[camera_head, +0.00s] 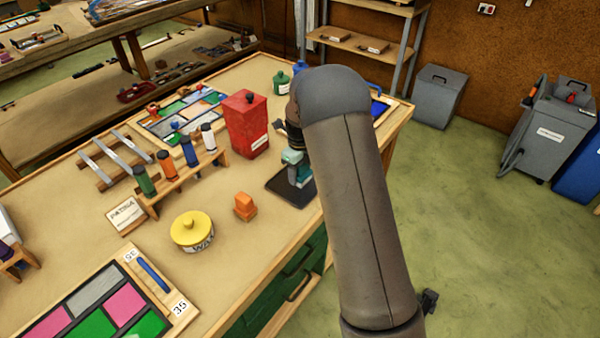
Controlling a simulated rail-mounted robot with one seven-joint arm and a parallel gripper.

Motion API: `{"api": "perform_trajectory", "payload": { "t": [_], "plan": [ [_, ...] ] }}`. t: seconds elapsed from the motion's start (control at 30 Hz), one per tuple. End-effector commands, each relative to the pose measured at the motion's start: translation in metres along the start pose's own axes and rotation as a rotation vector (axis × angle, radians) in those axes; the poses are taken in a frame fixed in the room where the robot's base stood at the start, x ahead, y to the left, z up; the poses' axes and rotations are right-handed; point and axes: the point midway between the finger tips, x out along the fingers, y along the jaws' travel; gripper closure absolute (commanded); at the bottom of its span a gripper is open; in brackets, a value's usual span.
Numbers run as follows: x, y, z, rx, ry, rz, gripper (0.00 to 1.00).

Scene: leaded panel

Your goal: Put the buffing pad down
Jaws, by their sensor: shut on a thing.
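My gripper (293,152) is above the right part of the bench, partly hidden by my arm. It is shut on a teal block, which looks like the buffing pad (300,170). The pad is above or on a dark square mat (286,192) near the bench's front right edge. My arm covers the right side of the pad, and I cannot tell whether it touches the mat.
An orange block (245,207) and a yellow lidded tin (191,231) stand left of the mat. A red canister (243,124) stands behind it. A rack of coloured bottles (167,165) and leaded panels (103,303) take up the left. Bare bench (262,235) shows in front.

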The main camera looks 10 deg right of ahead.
Motion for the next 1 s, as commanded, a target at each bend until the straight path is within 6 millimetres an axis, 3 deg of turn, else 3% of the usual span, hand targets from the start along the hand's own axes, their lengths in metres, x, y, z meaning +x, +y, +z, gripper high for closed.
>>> {"api": "perform_trajectory", "payload": {
  "t": [0.1,0.47,0.5,0.57,0.83,1.0],
  "plan": [
    [0.015,0.000,-0.001,0.001,0.000,0.001,0.64],
    [0.021,0.001,0.000,0.000,0.000,0.000,0.64],
    [0.021,0.001,0.000,0.000,-0.001,0.000,0.40],
    [0.020,0.001,0.000,0.000,0.000,0.000,0.24],
    [0.019,0.001,0.000,0.000,0.000,0.000,0.24],
    [0.007,0.000,0.001,0.000,-0.002,-0.002,0.24]
  ]
}}
